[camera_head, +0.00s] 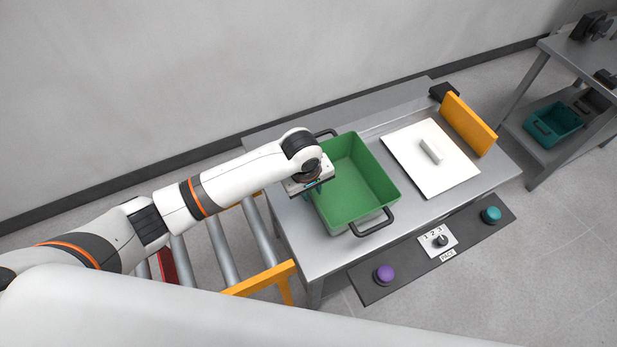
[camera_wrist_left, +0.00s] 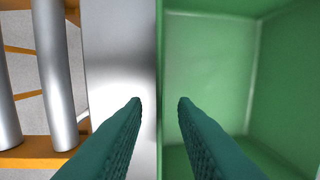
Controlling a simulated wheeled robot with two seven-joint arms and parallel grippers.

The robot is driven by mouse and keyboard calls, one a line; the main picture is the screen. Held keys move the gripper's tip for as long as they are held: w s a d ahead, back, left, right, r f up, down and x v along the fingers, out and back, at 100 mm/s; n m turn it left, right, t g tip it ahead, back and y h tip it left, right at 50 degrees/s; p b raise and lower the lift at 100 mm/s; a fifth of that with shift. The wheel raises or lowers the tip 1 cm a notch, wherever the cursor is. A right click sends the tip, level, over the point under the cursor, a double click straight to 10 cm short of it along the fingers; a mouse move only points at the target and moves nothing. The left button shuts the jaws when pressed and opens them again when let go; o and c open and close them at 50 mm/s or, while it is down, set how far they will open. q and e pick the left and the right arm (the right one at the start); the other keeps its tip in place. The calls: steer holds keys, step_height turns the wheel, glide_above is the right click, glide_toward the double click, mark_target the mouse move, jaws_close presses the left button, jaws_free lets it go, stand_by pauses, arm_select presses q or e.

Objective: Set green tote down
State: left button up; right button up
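The green tote (camera_head: 373,211) is an open, empty box with black handles at its ends. In the head view it appears to rest upright on the grey metal table (camera_head: 312,250). My left gripper (camera_head: 312,190) is at the tote's left wall. In the left wrist view its two teal fingers (camera_wrist_left: 160,103) are apart, one on each side of the wall's top edge, with gaps visible. The tote's green inside (camera_wrist_left: 215,70) fills the right of that view. In the head view the fingertips are mostly hidden. My right gripper is not in view.
A white board (camera_head: 410,170) with a white block (camera_head: 431,149) lies right of the tote, before an orange plate (camera_head: 468,124). A button panel (camera_head: 405,262) runs along the front. A roller conveyor (camera_head: 222,247) is at left; a shelf holds a teal bin (camera_head: 553,123).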

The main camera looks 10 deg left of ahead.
arm_select(q)
step_height(320, 180, up, 8)
steer(key=s, duration=0.1)
steer(key=shift+a, duration=0.35)
steer(key=shift+s, duration=0.15)
